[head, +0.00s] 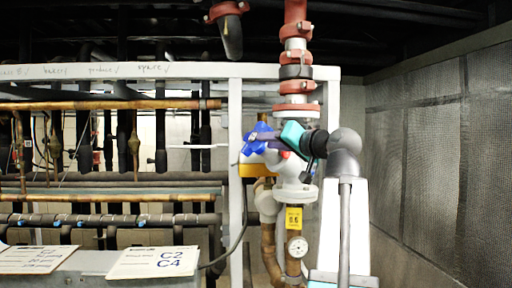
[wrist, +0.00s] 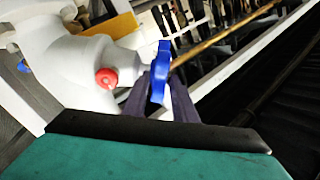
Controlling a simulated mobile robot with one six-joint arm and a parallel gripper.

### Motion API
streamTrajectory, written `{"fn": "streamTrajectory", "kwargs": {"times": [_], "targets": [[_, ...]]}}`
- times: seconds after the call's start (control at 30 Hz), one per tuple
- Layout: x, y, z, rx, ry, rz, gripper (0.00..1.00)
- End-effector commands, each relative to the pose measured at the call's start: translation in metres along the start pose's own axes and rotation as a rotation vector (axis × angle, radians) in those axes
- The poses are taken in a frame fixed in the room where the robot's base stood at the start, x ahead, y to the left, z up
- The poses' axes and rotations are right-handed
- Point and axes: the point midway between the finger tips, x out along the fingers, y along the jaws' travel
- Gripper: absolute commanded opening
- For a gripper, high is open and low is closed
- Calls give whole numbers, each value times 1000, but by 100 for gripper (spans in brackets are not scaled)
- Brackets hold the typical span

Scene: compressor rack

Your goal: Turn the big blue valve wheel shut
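The blue valve wheel (head: 257,138) has a lobed rim. It sits on the left side of the light-grey valve body (head: 297,168) on the vertical pipe. My gripper (head: 268,137) reaches it from the right, below the red flange. In the wrist view, my gripper's two dark purple fingers (wrist: 160,88) lie on either side of the blue wheel (wrist: 161,66), seen nearly edge-on. No clear gap shows between the fingers and the wheel, so they look shut on its rim. The hub and part of the rim are hidden.
A red cap (wrist: 106,78) sticks out of the valve body close to the fingers. A white frame post (head: 236,190) stands just left of the valve. Copper and black pipes fill the rack at left. A mesh wall (head: 425,150) is at right.

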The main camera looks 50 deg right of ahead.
Motion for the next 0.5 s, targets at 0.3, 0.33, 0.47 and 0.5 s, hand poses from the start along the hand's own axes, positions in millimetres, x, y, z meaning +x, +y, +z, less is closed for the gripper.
{"fn": "streamTrajectory", "kwargs": {"times": [0.3, 0.33, 0.47, 0.5], "targets": [[34, -1, -2, 1, -2, 1, 25], [38, -1, -2, 1, -2, 0, 25], [54, -2, -2, 1, -1, 0, 25], [58, -2, -2, 1, -2, 0, 25]]}}
